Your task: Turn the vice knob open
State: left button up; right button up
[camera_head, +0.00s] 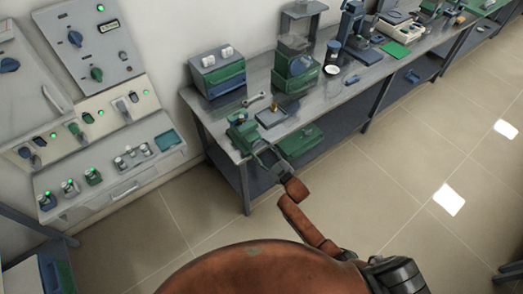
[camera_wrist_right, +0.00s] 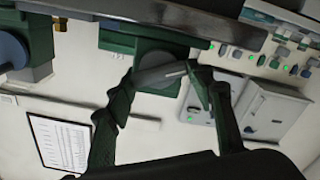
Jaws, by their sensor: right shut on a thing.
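The green vice (camera_head: 238,132) is mounted at the near left corner of the grey workbench. In the right wrist view, its green body (camera_wrist_right: 140,48) lies under the bench edge. The vice knob (camera_wrist_right: 158,82) is a grey round piece with a lighter bar across it. My right gripper (camera_head: 266,158) reaches the vice from the front. In the right wrist view, the fingers of my right gripper (camera_wrist_right: 162,76) stand on either side of the knob and are shut on it. In the head view the knob is too small and covered to make out. My left gripper is not visible.
The workbench (camera_head: 350,88) carries a wrench (camera_head: 254,99), a small tray (camera_head: 271,119) and green-and-grey equipment (camera_head: 295,68) behind the vice. A control panel wall (camera_head: 100,110) with knobs and green lights stands to the left. The tiled floor (camera_head: 400,170) on the right is clear.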

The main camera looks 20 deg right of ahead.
jog(key=n, duration=0.1)
jog(key=n+b, duration=0.1)
jog(key=n, duration=0.2)
jog(key=shift+f, duration=0.25)
jog(key=shift+n+b, duration=0.6)
jog(key=shift+n, duration=0.5)
jog(key=o, duration=1.2)
jog(key=shift+r, duration=0.1)
jog(key=shift+c, duration=0.2)
jog(key=shift+s, duration=0.25)
jog(key=v, duration=1.1)
jog(key=shift+s+d, duration=0.15)
jog(key=shift+s, duration=0.15)
